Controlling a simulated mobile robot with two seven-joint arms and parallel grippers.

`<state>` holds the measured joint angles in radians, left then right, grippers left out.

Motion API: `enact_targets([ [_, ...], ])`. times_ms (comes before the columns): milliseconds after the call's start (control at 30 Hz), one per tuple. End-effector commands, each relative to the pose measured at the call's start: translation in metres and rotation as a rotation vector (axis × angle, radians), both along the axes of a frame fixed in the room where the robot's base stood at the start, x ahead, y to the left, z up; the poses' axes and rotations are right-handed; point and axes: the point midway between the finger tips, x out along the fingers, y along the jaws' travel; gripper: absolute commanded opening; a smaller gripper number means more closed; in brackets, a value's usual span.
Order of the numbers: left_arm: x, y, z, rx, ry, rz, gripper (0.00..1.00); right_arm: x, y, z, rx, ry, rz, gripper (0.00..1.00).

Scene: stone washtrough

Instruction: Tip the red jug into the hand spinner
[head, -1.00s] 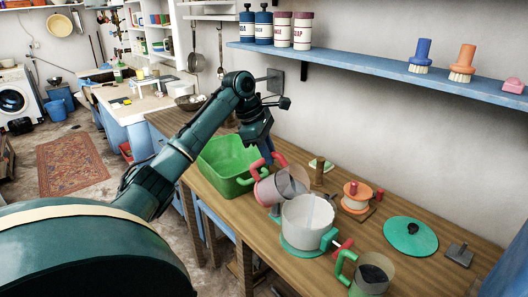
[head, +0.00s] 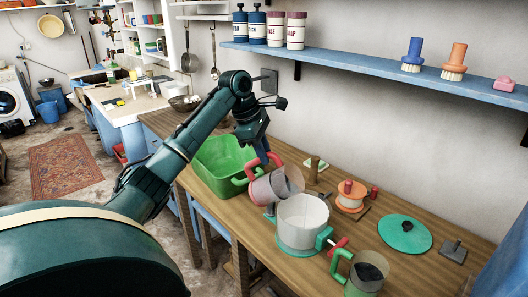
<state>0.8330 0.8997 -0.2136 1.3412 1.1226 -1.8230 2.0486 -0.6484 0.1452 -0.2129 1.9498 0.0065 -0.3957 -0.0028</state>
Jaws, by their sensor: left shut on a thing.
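The red jug (head: 266,187) has a clear body with a red-pink base and handle. My left gripper (head: 268,160) is shut on the red jug at its handle and holds it tilted, its mouth toward the right. The jug is just above and behind the left rim of the hand spinner (head: 302,222). The spinner is a white drum on a green base with a green and red crank at its right. I see no stream leaving the jug, and its contents are hard to make out. My right gripper is not in view.
A green basin (head: 222,165) stands left of the jug on the wooden table. A green-handled jug (head: 366,275) with dark contents is at the front right. A green lid (head: 404,233) and an orange and white spool (head: 351,195) lie to the right. A blue shelf (head: 390,75) runs above.

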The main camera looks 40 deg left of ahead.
Motion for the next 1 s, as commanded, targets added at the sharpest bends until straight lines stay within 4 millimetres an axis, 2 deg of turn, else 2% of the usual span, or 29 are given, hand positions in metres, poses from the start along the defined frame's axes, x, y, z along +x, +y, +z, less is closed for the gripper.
enact_targets([
  [367, 0.000, 0.000, 0.001, 0.002, -0.002, 0.000, 0.00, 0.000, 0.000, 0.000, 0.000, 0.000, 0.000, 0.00],
  [700, 0.007, -0.017, 0.000, 0.122, 0.040, -0.003, 0.00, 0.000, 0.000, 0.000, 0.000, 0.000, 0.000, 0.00],
  [1000, 0.008, -0.022, -0.001, 0.171, 0.059, 0.000, 0.00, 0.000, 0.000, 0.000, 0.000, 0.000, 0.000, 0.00],
])
